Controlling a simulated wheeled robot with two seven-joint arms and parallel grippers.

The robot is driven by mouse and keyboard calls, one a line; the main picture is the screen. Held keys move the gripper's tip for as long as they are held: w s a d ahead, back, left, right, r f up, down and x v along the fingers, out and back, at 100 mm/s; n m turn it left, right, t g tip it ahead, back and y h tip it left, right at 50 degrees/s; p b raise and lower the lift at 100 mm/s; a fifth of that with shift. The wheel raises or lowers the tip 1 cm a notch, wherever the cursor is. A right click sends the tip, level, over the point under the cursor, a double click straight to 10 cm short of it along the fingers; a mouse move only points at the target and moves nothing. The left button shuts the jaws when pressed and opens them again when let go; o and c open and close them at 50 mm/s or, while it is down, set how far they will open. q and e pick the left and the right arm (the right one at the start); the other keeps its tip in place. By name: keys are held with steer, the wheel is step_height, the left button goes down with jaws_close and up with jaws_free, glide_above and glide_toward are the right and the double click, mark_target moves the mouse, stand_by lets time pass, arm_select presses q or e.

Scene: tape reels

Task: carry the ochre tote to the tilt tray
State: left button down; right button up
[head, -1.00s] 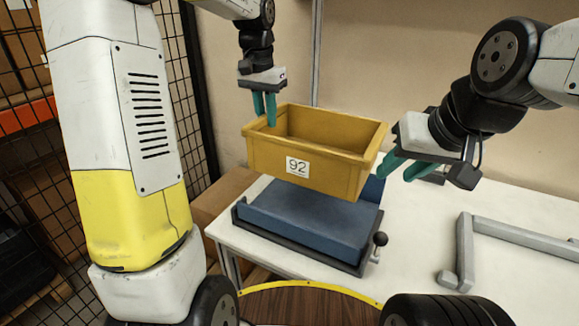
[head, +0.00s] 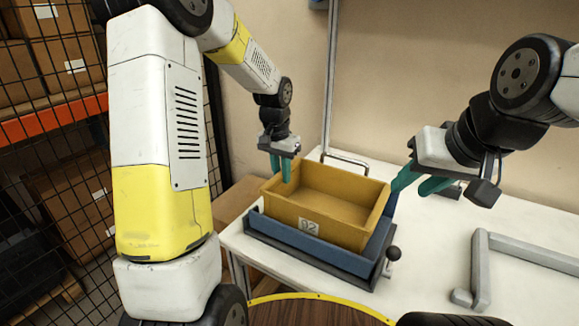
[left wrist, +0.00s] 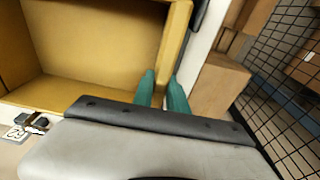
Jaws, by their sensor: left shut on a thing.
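The tote looks empty inside.
The tray stands on a white table (head: 440,238), with a black-knobbed lever (head: 393,254) at its right. A grey bar frame (head: 520,248) lies to the right. Cardboard boxes (head: 238,200) and a wire mesh fence are at left.

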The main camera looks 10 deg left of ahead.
arm_select(q)
steer(key=c, duration=1.3)
jaws_free()
step_height(320, 180, up, 12)
steer(key=s, duration=0.1)
steer(key=shift+s+a+r+n+t+h, duration=0.25)
steer(key=shift+s+r+n+t, duration=0.55)
steer(key=shift+s, duration=3.1)
steer(key=shift+s+a+r+n+t+h, duration=0.25)
steer(key=shift+s+r+n+t, duration=0.35)
steer(key=shift+s, duration=3.35)
steer(key=shift+s+a+r+n+t+h, duration=0.15)
steer(key=shift+s+r+n+t+h, duration=0.55)
steer(key=shift+s, duration=3.2)
steer(key=shift+t+y, duration=0.4)
